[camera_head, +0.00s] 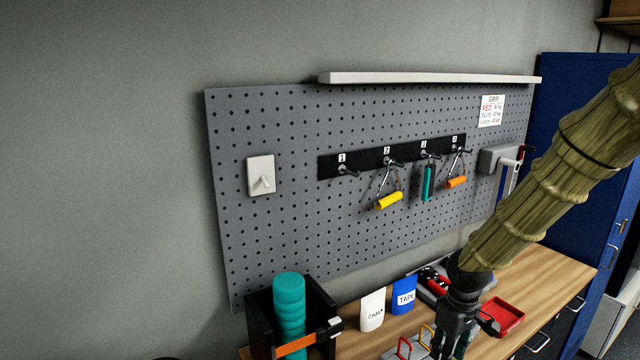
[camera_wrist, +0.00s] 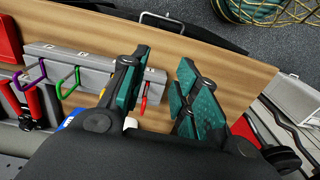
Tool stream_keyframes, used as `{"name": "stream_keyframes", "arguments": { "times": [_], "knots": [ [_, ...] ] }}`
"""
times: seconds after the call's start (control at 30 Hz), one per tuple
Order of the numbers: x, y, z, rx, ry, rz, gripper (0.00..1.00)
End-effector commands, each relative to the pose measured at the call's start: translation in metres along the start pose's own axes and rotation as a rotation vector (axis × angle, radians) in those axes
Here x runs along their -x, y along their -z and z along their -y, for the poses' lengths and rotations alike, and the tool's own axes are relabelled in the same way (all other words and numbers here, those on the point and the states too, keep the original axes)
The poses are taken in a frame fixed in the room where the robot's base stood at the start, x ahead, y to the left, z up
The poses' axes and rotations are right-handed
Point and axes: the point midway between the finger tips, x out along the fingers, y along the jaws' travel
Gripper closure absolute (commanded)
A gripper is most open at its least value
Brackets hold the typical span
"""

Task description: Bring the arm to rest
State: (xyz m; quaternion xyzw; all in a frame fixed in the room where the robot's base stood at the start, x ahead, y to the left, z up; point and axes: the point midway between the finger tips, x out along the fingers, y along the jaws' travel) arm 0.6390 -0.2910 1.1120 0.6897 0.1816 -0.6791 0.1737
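My arm comes down from the upper right in the head view and ends in my black gripper (camera_head: 458,335), low over the wooden bench (camera_head: 545,275). In the wrist view my gripper (camera_wrist: 165,75) has its two teal-padded fingers spread apart, with no object held between them. Under and beside the fingers is a grey rack (camera_wrist: 95,58) with coloured loops, purple and green ones on its left. A thin red piece shows at the rack's right end, close to the left finger. Whether that finger touches the rack I cannot tell.
A pegboard (camera_head: 270,230) with hooks and hanging handles stands behind the bench. A black bin (camera_head: 258,320) with a teal roll, a chalk bag (camera_head: 372,310), a blue tape pack (camera_head: 404,296) and a red tray (camera_head: 503,317) surround my gripper. A blue cabinet (camera_head: 570,110) stands right.

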Motion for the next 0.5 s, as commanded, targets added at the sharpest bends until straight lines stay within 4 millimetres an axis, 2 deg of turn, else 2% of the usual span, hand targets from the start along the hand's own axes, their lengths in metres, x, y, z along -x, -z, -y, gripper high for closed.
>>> {"name": "stream_keyframes", "arguments": {
  "times": [0.17, 0.37, 0.5],
  "knots": [
    [-0.030, -0.002, 0.018, -0.018, 0.023, -0.002, 0.70],
    [-0.070, -0.014, 0.039, -0.060, 0.053, -0.009, 0.70],
    [-0.111, -0.030, 0.062, -0.111, 0.080, -0.012, 0.70]
  ]
}}
